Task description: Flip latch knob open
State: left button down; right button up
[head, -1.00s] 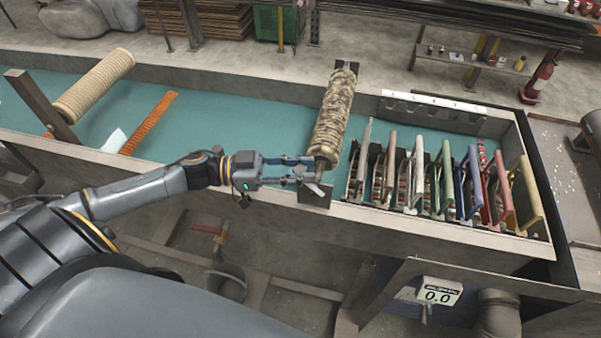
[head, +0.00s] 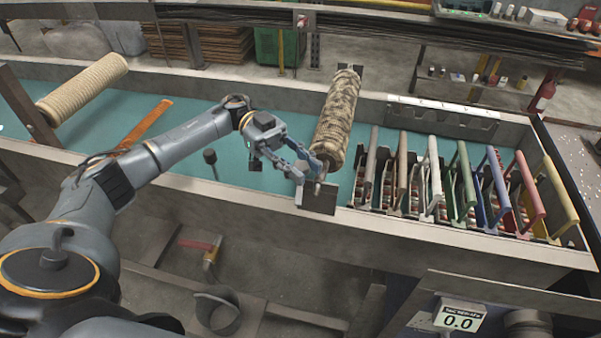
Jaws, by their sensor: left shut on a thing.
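A roller wrapped in mottled mesh (head: 338,112) lies across the teal-lined trough, its near end at the front wall. A small metal latch knob (head: 321,176) shows at that near end, above a grey bracket plate (head: 318,199) on the wall's rim. My left gripper (head: 309,172) reaches in from the upper left, with its blue-grey fingers shut on the latch knob. The fingers partly hide the knob, so its exact angle is hard to tell. My right gripper is out of view.
A rack of coloured upright handles (head: 462,180) stands close to the right of the roller. A beige ribbed roller (head: 82,90) and an orange strip (head: 146,122) lie at left. The trough floor between is mostly clear. A 0.0 display (head: 458,317) sits below.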

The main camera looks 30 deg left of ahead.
aim_at(301, 165)
pick_arm(q)
jog(key=shift+m+g+y+b, duration=0.55)
jog(key=shift+m+g, duration=0.35)
jog(key=shift+g, duration=0.4)
jog(key=c, duration=1)
grip_release()
notch_tip(301, 165, up, 10)
